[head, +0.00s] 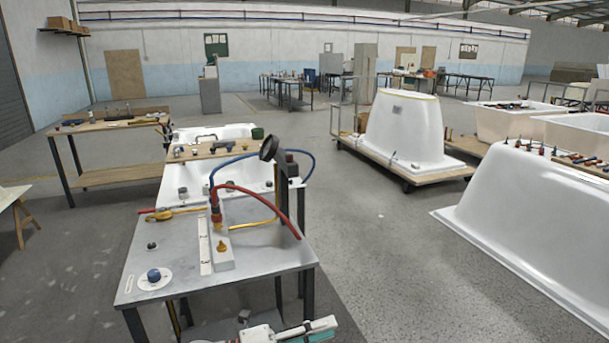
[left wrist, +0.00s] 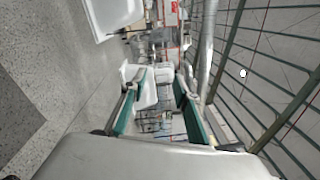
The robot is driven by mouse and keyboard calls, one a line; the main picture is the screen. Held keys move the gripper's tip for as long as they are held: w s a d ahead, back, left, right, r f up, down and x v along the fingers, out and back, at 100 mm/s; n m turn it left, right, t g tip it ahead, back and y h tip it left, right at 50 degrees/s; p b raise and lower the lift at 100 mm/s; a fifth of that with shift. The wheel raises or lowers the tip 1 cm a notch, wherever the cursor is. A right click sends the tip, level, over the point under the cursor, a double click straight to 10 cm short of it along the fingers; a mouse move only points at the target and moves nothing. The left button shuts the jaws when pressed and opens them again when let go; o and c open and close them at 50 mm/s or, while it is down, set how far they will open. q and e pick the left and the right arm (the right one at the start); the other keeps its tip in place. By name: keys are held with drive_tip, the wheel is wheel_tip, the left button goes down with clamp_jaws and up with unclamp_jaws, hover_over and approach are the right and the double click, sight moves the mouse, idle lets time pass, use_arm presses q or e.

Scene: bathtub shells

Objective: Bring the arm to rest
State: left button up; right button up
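My left gripper (head: 318,330) shows at the bottom edge of the head view, in front of the near edge of a grey metal work table (head: 150,270). Only part of it is in the picture. In the left wrist view its two teal-lined fingers (left wrist: 158,100) stand apart with nothing held between them. A bathtub shell and racks show far beyond the fingertips. My right gripper is in neither view.
A white tub shell (head: 530,215) stands at the right, another on a wheeled dolly (head: 405,130). The floor between is clear.

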use_arm(q)
drive_tip(key=s+a+f+n+t+y, duration=0.2)
drive_tip(key=s+a+f+n+y, duration=0.5)
drive_tip(key=n, duration=0.8)
drive_tip(key=s+a+f+n+t+y, duration=0.3)
drive_tip(key=s+a+f+n+y, duration=0.5)
drive_tip(key=s+a+f+n, duration=0.5)
drive_tip(key=a+f+n, duration=0.3)
drive_tip(key=a, duration=0.1)
drive_tip(key=shift+n, duration=0.3)
